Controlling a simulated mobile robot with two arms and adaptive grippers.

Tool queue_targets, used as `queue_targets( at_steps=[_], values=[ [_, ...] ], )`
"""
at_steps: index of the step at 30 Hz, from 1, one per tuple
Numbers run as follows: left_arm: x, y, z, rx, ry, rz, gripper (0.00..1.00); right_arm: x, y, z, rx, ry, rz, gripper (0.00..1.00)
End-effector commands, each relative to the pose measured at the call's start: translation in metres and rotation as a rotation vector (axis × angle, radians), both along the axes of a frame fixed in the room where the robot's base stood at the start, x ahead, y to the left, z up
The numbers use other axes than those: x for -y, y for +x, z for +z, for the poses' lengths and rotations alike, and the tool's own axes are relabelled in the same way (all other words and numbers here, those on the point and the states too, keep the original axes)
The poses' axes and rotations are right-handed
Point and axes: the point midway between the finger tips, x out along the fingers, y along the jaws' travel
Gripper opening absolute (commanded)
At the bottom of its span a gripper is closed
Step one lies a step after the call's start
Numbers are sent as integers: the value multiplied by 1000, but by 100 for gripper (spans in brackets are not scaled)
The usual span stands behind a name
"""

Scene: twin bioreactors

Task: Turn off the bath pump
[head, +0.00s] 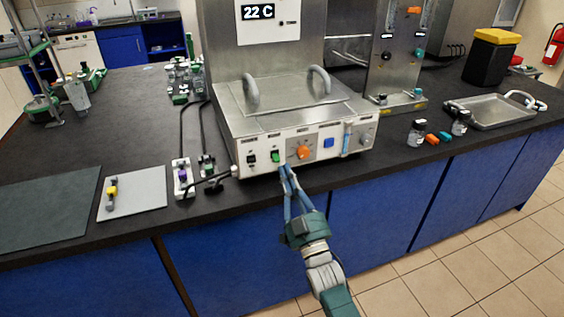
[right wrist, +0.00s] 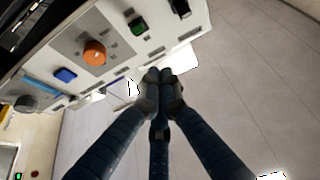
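The steel water bath (head: 296,108) stands on the dark bench, with two grey handles on its lid. Its sloped white front panel carries a black switch (head: 251,157), a green switch (head: 276,155), an orange knob (head: 303,152), a blue button (head: 328,142) and a grey knob (head: 367,139). The labels are too small to read. My right gripper (head: 286,169) is just below the green switch, empty. In the right wrist view its fingertips (right wrist: 164,79) are together, below the panel; the green switch (right wrist: 137,26) and black switch (right wrist: 180,7) show there. I cannot tell whether it touches the panel. My left gripper is out of view.
A display (head: 258,12) above the bath reads 22 C. Black cables run at its left, near small clamps on the bench. A pale mat (head: 133,200) lies farther left. Bottles (head: 418,133) and a metal tray (head: 492,112) are at right. Floor before the blue cabinets is clear.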

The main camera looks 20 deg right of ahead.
Motion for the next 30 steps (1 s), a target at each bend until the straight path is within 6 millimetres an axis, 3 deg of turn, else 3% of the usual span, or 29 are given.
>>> queue_targets(
  at_steps=[3,10,26,29,30],
  values=[
    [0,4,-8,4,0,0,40,1,-18,-17,-3,0,0,0],
    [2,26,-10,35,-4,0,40,1,-33,-26,-1,0,0,0],
    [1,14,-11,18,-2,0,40,1,-34,-29,-6,0,0,0],
    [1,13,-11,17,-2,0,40,-1,-32,-51,-55,-2,4,0],
    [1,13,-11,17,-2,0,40,-3,-31,-68,-93,-4,7,0]
  ],
)
